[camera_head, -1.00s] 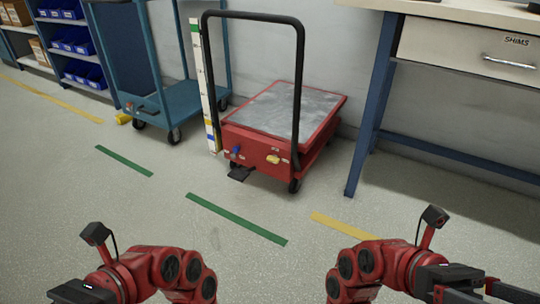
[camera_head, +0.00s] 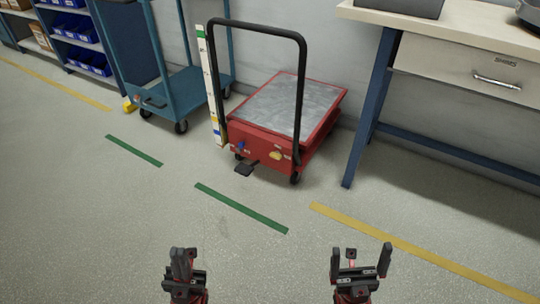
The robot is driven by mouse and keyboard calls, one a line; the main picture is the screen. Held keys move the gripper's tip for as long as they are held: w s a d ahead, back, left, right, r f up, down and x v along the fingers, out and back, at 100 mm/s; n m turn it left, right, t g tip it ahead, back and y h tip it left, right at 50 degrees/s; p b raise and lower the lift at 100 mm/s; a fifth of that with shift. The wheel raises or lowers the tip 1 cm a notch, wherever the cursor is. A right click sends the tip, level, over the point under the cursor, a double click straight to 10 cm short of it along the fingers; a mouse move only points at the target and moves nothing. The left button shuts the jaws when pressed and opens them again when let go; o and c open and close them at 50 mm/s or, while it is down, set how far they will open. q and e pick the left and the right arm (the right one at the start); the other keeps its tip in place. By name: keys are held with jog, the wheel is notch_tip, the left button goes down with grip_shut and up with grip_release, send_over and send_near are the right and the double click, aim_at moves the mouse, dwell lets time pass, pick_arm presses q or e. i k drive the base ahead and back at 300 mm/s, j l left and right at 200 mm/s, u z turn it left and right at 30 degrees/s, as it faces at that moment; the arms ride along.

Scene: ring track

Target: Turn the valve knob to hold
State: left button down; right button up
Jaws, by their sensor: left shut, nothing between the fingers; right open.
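A red lift cart (camera_head: 264,141) with a grey top and a black hoop handle (camera_head: 300,70) stands by the wall. Its front face carries a small blue knob-like part (camera_head: 240,146) at the left and a yellow part (camera_head: 276,155) at the right. Both are too small to tell which is the valve knob or how it is set. A black pedal (camera_head: 246,168) sticks out below. My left gripper (camera_head: 183,262) is shut and empty at the bottom of the view. My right gripper (camera_head: 361,260) is open and empty there. Both are well apart from the cart.
A blue trolley (camera_head: 180,98) and a tall striped scale post (camera_head: 211,90) stand left of the cart. A workbench (camera_head: 462,20) with a blue leg (camera_head: 370,110) is at the right. The floor before the cart is clear, with green and yellow tape.

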aim_at(276, 154)
jog(key=i+j, duration=0.3)
jog(key=j, duration=0.2)
jog(key=i+j+u, duration=0.15)
jog(key=i+j, duration=0.15)
jog(key=j, duration=0.2)
